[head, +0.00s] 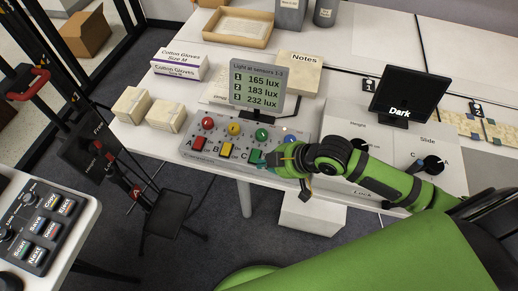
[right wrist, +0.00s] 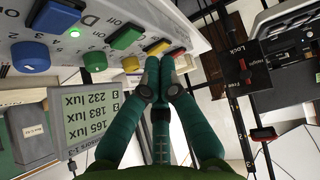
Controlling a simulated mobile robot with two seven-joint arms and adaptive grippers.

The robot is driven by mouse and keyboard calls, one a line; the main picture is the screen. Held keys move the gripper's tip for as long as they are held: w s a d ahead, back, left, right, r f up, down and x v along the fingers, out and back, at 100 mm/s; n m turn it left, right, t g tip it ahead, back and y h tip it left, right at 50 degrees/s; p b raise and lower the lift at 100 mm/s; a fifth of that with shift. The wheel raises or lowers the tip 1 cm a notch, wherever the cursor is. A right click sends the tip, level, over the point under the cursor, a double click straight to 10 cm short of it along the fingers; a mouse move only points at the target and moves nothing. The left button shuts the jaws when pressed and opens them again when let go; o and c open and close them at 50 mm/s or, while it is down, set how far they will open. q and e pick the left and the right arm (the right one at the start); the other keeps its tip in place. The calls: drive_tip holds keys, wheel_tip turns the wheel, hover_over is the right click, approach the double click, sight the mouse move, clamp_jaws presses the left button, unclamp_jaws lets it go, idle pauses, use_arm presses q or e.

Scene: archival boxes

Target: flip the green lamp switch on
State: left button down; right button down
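A grey switch panel (head: 231,146) on the white table has a row of coloured knobs and a row of coloured rocker switches. The green switch (head: 256,156), marked C, is partly beside my right gripper in the head view; it also shows in the right wrist view (right wrist: 125,38). The green knob (head: 262,134) is behind it. My right gripper (head: 270,157) is over the panel's right end, hiding most of the blue switch, which the right wrist view shows (right wrist: 62,15). Its teal fingertips are together and empty. I cannot tell whether they touch the panel. My left gripper is not in view.
A light-sensor display (head: 257,85) reading 165, 183 and 232 lux stands behind the panel. A black screen (head: 408,95) reading "Dark" stands right. A small green light (right wrist: 73,33) glows by the blue switch.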

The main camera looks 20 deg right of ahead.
drive_tip(key=w+d+r+n, duration=0.2)
drive_tip(key=d+r, duration=0.3)
drive_tip(key=r, duration=0.1)
drive_tip(key=y+p, duration=0.1)
drive_tip(key=p, duration=0.1)
hover_over(259, 155)
drive_tip(key=f, duration=0.6)
drive_tip(key=shift+s+a, duration=0.25)
drive_tip(key=f, duration=0.2)
drive_tip(key=shift+w+d+f, duration=0.15)
drive_tip(key=shift+d+f, duration=0.05)
drive_tip(key=shift+f, duration=0.15)
drive_tip(key=shift+d+f, duration=0.1)
drive_tip(key=shift+f, duration=0.6)
